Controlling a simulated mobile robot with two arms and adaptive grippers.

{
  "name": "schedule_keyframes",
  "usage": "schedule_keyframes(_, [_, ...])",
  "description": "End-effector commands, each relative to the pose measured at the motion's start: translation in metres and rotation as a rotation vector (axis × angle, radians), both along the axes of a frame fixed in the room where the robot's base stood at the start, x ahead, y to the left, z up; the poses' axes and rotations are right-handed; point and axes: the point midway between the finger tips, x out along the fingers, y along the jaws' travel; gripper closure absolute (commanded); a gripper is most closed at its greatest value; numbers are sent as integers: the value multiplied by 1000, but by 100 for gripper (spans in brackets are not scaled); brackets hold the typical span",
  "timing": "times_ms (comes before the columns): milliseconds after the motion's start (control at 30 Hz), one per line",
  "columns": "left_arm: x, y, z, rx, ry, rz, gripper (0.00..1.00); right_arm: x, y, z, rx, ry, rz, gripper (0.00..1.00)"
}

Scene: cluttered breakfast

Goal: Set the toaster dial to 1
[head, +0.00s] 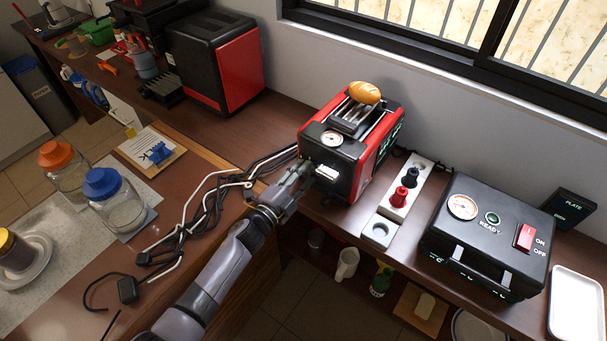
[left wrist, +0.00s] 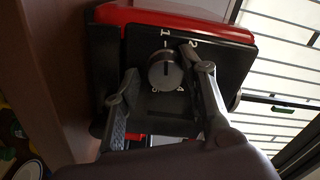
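The red and black toaster (head: 347,150) stands on the brown counter below the window, with a bread roll (head: 365,92) on its top. The toaster's front panel (left wrist: 215,72) faces my left wrist camera. On it is a round grey dial (left wrist: 165,71) with a dark pointer line, and the numbers 1 and 2 show above it; lower marks are partly hidden. My left gripper (head: 307,170) is at the toaster's front. In the left wrist view its fingers (left wrist: 158,88) are spread on both sides of the dial; contact cannot be told. My right gripper is not in view.
A power strip (head: 405,195) with red and black plugs lies right of the toaster. A black plate-warmer box (head: 487,235) stands farther right. Loose black and white cables (head: 205,205) lie left of my arm, near two lidded jars (head: 118,205).

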Motion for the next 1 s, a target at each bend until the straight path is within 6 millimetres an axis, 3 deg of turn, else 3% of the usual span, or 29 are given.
schedule_keyframes(700, [4, 3, 12, -8, -18, 5, 50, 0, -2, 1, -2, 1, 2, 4])
schedule_keyframes(867, [-9, 14, 9, -5, -17, 5, 50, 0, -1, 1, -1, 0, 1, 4])
schedule_keyframes(1000, [-34, 30, 5, -1, -8, 4, 50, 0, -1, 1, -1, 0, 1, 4])
